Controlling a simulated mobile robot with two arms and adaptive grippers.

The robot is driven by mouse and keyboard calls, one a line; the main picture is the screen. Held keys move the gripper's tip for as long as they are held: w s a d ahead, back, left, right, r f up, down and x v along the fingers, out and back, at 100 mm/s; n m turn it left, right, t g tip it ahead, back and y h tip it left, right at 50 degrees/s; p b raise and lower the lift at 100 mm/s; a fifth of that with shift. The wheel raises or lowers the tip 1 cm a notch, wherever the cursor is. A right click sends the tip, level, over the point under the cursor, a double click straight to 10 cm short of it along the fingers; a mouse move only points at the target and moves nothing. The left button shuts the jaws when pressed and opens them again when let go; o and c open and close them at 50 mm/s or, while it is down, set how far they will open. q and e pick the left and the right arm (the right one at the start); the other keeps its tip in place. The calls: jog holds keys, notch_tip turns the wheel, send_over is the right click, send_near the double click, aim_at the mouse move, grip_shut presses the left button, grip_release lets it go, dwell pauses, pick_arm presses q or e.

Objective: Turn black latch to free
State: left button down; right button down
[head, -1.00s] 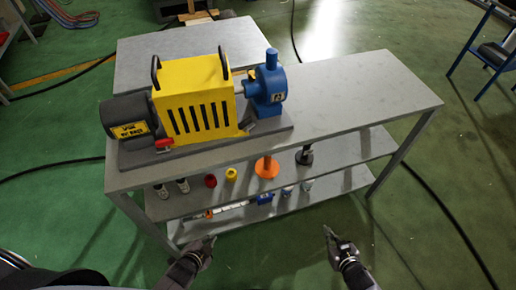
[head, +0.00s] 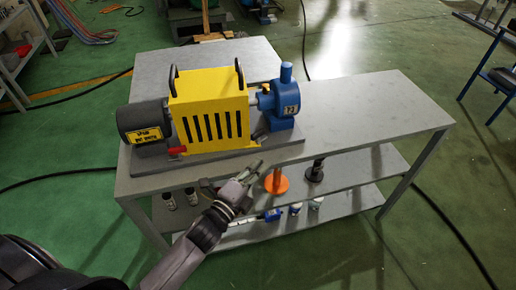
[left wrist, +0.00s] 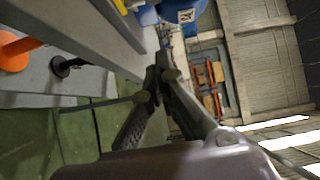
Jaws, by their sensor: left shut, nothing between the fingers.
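The yellow guard box (head: 210,118) stands on the pump's base plate on the table top, with two dark handles on top. A small dark piece at its lower right corner (head: 258,135) may be the black latch; its position is unclear at this size. A red latch (head: 177,150) sits at the lower left corner. My left gripper (head: 252,170) is shut and empty, in front of the table's front edge, below and apart from the dark piece. In the left wrist view, the left gripper's fingers (left wrist: 163,62) meet at the tips. My right gripper is out of view.
A blue pump head (head: 284,106) stands right of the guard and a dark motor (head: 142,122) left of it. The right part of the table top (head: 365,110) is clear. The shelf below holds an orange stand (head: 277,185), a black stand (head: 315,172) and small bottles.

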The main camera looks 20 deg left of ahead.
aim_at(253, 148)
pick_arm(q)
jog(key=w, duration=0.2)
jog(key=w+a, duration=0.1)
jog(key=w, duration=0.1)
jog(key=w+p, duration=0.1)
jog(key=shift+w+a, duration=0.3)
jog(key=shift+w, duration=0.1)
jog(key=shift+w+a, duration=0.15)
jog(key=shift+a, duration=0.25)
jog(key=shift+w+a+m+g+h, duration=0.1)
jog(key=shift+a+m+g+h, duration=0.1)
jog(key=shift+a+m+h, duration=0.3)
jog(key=shift+w+a+m+g+h, duration=0.1)
jog(key=shift+a+m+g+h, duration=0.1)
jog(key=shift+m+h, duration=0.35)
jog(key=m+g+h, duration=0.1)
jog(key=h, duration=0.1)
jog(key=a+m+h, duration=0.1)
jog(key=shift+a+g+h+b, duration=0.1)
jog(key=shift+g+h+b, duration=0.25)
jog(key=shift+g, duration=0.05)
jog(key=shift+w+a, duration=0.15)
jog(key=shift+a, duration=0.15)
jog(key=shift+r, duration=0.1)
